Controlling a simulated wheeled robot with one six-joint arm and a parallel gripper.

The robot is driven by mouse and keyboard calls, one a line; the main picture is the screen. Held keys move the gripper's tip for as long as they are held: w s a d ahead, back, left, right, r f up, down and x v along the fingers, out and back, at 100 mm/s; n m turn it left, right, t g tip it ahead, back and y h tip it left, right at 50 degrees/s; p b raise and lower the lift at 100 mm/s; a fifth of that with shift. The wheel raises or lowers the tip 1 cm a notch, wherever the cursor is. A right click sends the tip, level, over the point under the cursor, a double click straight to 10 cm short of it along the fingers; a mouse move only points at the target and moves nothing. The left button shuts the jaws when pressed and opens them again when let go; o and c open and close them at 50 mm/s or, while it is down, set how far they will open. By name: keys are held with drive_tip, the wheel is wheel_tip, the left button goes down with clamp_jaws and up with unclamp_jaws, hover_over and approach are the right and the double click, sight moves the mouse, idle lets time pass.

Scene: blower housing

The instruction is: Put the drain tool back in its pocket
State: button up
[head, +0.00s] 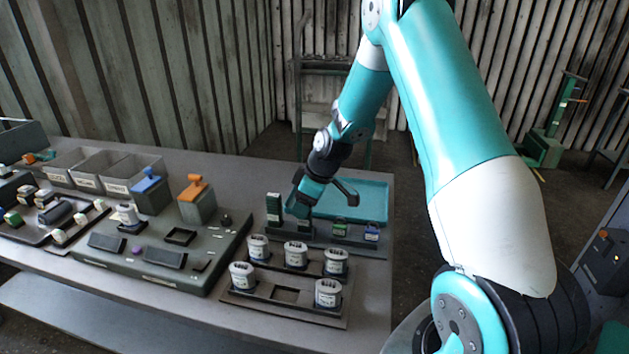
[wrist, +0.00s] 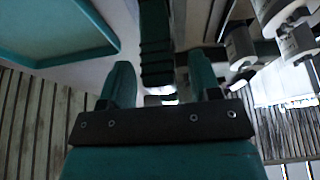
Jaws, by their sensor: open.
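My gripper (head: 302,203) is low over the dark rack at the right part of the bench, with its fingers apart. In the wrist view its two teal fingers (wrist: 162,88) stand on either side of a dark green ribbed piece (wrist: 155,42). I cannot tell whether this piece is the drain tool, or whether the fingers touch it. A tall dark green block (head: 273,207) stands at the rack's left end, just left of my gripper. The rack (head: 322,239) also holds a green piece (head: 340,228) and a blue piece (head: 371,232). My gripper hides part of the rack, and no empty pocket shows clearly.
A teal tray (head: 362,197) lies behind the rack. Several white canisters (head: 296,254) stand on a dark holder in front of it. A grey-green fixture (head: 170,262) with an orange-topped block (head: 196,200) and grey bins (head: 125,172) are farther left.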

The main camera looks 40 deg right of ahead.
drive_tip(key=b+v, duration=0.2)
drive_tip(key=v, duration=1.4)
drive_tip(key=shift+r, duration=0.3)
drive_tip(key=shift+s, duration=0.1)
drive_tip(key=s+a+r+g+y, duration=0.1)
drive_tip(key=s+a, duration=0.3)
drive_tip(key=a, duration=0.5)
drive_tip(key=s+a+r+g, duration=0.1)
drive_tip(key=s+a, duration=0.3)
drive_tip(key=a, duration=0.5)
drive_tip(key=s+a+g, duration=0.1)
drive_tip(key=s+a, duration=0.9)
drive_tip(key=s, duration=0.5)
drive_tip(key=shift+s+f+m+g, duration=0.15)
drive_tip(key=shift+m+g, duration=0.15)
